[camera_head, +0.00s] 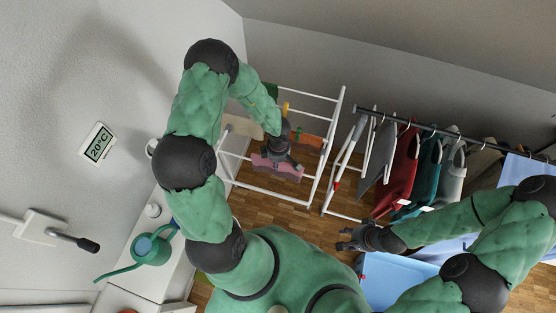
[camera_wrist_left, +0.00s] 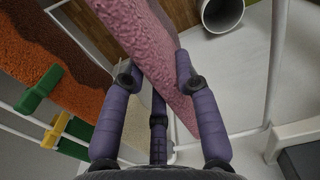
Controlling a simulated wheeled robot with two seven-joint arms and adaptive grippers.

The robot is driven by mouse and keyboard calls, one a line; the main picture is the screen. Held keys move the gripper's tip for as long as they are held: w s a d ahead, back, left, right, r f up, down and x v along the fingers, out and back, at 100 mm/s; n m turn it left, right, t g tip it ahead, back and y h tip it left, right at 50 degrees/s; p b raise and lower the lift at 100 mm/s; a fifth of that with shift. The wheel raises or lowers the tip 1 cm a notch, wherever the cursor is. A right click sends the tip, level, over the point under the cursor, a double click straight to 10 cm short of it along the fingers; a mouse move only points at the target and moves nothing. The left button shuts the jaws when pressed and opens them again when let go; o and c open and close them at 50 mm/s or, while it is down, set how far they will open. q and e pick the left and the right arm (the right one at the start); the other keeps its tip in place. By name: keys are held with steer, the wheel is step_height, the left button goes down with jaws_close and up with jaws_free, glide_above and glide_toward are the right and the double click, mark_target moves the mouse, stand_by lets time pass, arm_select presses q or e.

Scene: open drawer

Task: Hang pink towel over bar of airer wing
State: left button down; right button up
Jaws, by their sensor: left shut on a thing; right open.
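The pink towel (camera_head: 290,173) is held at the white airer (camera_head: 338,110), beneath my left gripper (camera_head: 279,160). I cannot tell whether the towel touches a bar. My right gripper (camera_head: 350,240) is open and empty, low and right of the airer.
An orange and brown towel (camera_wrist_left: 30,70) hangs on the airer beside the pink one, with green and yellow pegs (camera_wrist_left: 40,90). A clothes rail with garments (camera_head: 400,170) stands right, a light blue box (camera_head: 395,275) below it. A green watering can (camera_head: 150,248) stands left.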

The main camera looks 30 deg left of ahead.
arm_select(q)
steer(key=shift+f+b, duration=0.85)
steer(key=shift+f, duration=1.2)
steer(key=c, duration=0.9)
jaws_free()
steer(key=shift+o, duration=0.2)
step_height(320, 180, up, 12)
